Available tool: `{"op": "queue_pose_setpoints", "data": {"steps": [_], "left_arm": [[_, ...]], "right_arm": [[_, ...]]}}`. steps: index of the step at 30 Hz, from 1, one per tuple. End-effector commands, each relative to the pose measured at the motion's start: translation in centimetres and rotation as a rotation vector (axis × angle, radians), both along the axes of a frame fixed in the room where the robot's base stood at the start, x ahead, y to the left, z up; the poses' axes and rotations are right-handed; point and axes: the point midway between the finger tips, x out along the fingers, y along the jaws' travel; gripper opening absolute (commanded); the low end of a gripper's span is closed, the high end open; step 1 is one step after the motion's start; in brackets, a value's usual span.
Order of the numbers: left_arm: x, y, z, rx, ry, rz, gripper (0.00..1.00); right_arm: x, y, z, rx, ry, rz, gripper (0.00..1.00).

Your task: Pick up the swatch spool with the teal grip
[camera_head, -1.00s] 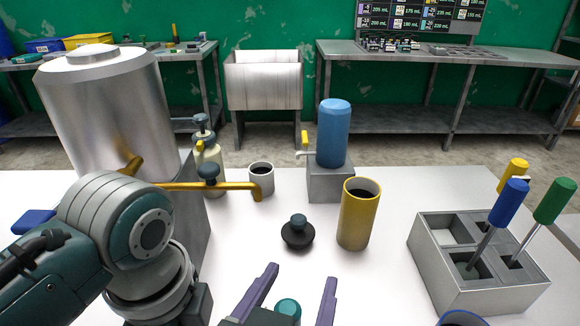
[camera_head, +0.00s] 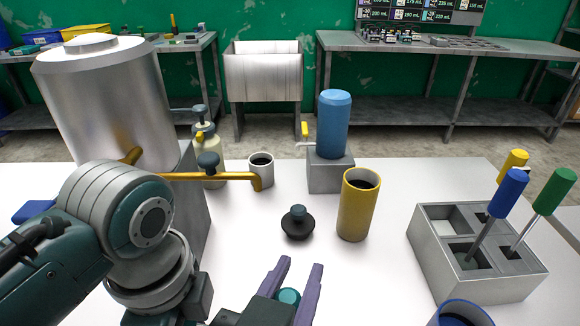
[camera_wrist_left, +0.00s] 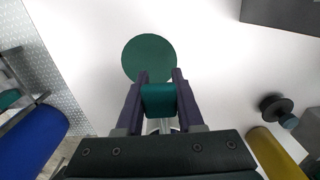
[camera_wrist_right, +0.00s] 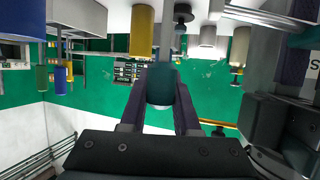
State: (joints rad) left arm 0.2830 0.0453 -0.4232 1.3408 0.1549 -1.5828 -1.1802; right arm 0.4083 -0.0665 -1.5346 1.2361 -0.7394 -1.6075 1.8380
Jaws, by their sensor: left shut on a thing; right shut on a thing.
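The swatch spool has a teal grip (camera_wrist_right: 160,85) with a grey shaft, seen in the right wrist view. In the head view the rounded end of the teal grip (camera_head: 289,296) shows between the purple fingers of my right gripper (camera_head: 300,268). That gripper (camera_wrist_right: 160,100) is shut on the grip. My left gripper (camera_wrist_left: 158,90) is outside the head view; in its wrist view it is shut on a teal piece (camera_wrist_left: 158,100). A dark green disc (camera_wrist_left: 149,58) lies just beyond its fingertips; whether the two are joined I cannot tell.
A grey rack (camera_head: 470,290) holds blue, green and yellow grips at the right. A steel drum (camera_head: 105,105) with a yellow pipe is at the left.

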Motion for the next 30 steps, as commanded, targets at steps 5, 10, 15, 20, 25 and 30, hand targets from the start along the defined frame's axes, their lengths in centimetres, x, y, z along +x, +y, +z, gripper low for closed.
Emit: {"op": "queue_pose_setpoints", "data": {"steps": [5,10,15,20,25,30], "left_arm": [[0.0,0.0,0.0,0.0,0.0,0.0,0.0],[0.0,0.0,0.0,0.0,0.0,0.0,0.0],[0.0,0.0,0.0,0.0,0.0,0.0,0.0],[0.0,0.0,0.0,0.0,0.0,0.0,0.0],[0.0,0.0,0.0,0.0,0.0,0.0,0.0],[0.0,0.0,0.0,0.0,0.0,0.0,0.0]], "right_arm": [[0.0,0.0,0.2,0.001,0.0,0.001,0.0],[0.0,0.1,1.4,0.004,-0.001,0.0,0.0],[0.0,0.1,3.8,0.006,-0.001,0.001,0.0],[0.0,0.1,6.6,0.007,-0.001,0.0,0.0],[-2.8,0.8,6.9,0.002,0.005,0.002,0.0],[-6.9,2.0,6.9,0.002,0.008,0.002,0.0]]}}
